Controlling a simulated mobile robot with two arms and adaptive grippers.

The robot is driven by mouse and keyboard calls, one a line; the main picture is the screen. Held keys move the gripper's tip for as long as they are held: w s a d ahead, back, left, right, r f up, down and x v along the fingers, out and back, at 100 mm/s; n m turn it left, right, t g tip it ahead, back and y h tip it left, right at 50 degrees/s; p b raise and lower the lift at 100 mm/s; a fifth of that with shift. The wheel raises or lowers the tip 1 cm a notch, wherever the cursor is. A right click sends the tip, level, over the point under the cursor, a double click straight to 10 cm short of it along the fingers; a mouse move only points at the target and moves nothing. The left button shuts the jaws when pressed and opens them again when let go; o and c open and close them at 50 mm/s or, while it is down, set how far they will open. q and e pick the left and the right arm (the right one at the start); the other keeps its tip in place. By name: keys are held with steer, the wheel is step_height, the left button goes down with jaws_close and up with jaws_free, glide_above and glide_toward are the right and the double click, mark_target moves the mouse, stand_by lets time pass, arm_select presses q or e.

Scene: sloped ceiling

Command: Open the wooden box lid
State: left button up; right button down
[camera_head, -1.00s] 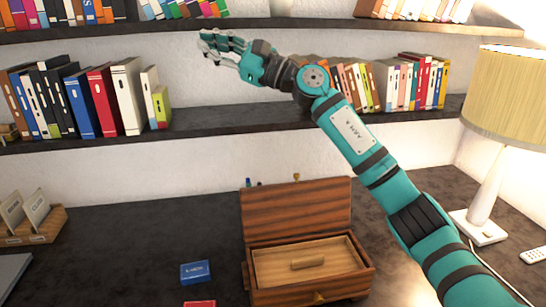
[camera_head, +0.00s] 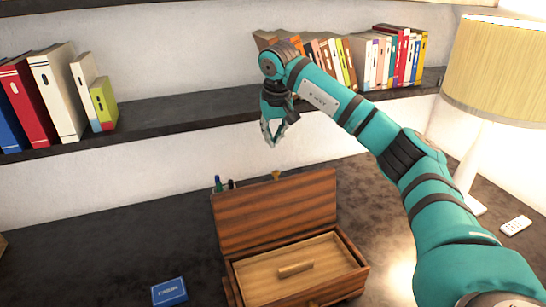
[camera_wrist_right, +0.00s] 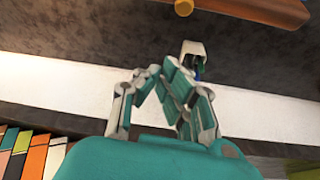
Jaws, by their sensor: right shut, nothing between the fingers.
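The wooden box (camera_head: 300,292) stands on the dark desk, low in the middle of the head view. Its striped lid (camera_head: 277,212) is raised and stands upright at the back of the box. Inside lies a lighter wooden panel (camera_head: 262,268) with a small bar handle. My right gripper (camera_head: 273,141) hangs above and behind the raised lid, fingers pointing down, apart from the box. It is shut and empty. In the right wrist view, its fingers (camera_wrist_right: 165,95) show close up, with a wooden edge of the box (camera_wrist_right: 250,8) at the top. My left gripper is not in view.
A dark shelf (camera_head: 170,112) with books runs behind the arm. A lamp (camera_head: 490,75) and a white remote (camera_head: 516,225) are at the right. A blue card box (camera_head: 169,292) lies left of the wooden box.

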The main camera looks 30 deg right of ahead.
step_height(320, 180, down, 6)
steer(key=s+p, duration=0.1)
steer(key=p, duration=0.2)
steer(key=shift+s+a, duration=0.3)
steer(key=shift+s, duration=0.1)
steer(key=shift+f, duration=0.15)
